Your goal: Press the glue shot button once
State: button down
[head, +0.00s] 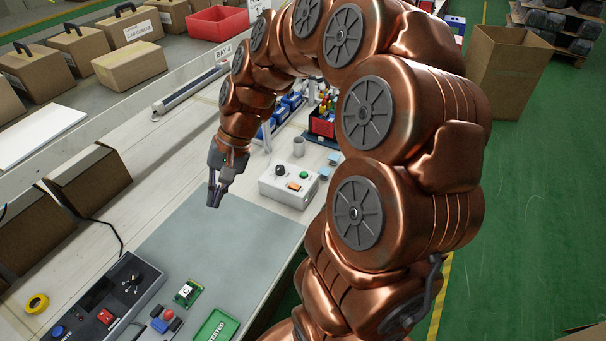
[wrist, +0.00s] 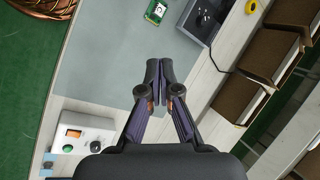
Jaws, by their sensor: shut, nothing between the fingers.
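A white control box (head: 285,190) stands on the bench in the middle of the head view, with a black knob (head: 280,170), a green round button (head: 304,174) and an orange switch (head: 294,187). A dark control box (head: 112,300) with a red switch, a blue button and a small lever is at lower left. No readable label shows which button is the glue shot. My gripper (head: 214,198) is shut and empty, above the grey mat, left of the white box and apart from it.
On the grey mat (head: 215,245) lie a green circuit board (head: 187,292), small red and blue parts and a green "TESTED" tray (head: 216,328). Yellow tape (head: 37,303) and cardboard boxes (head: 90,180) are at left. Blue and red bins stand behind the white box.

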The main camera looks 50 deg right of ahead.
jog(key=w+d+f+m+t+y, duration=0.15)
jog(key=w+d+m, duration=0.25)
jog(key=w+d, duration=0.4)
jog(key=m+t+h, duration=0.3)
jog(key=m+t, duration=0.3)
jog(key=m, duration=0.4)
send_over(306, 174)
notch_tip(306, 174, down, 9)
jog(key=shift+f, duration=0.2)
jog(key=shift+g+y, duration=0.25)
jog(key=shift+f+b, duration=1.95)
jog(key=shift+f, duration=2.5)
jog(key=shift+f, duration=0.1)
jog(key=shift+f, duration=0.3)
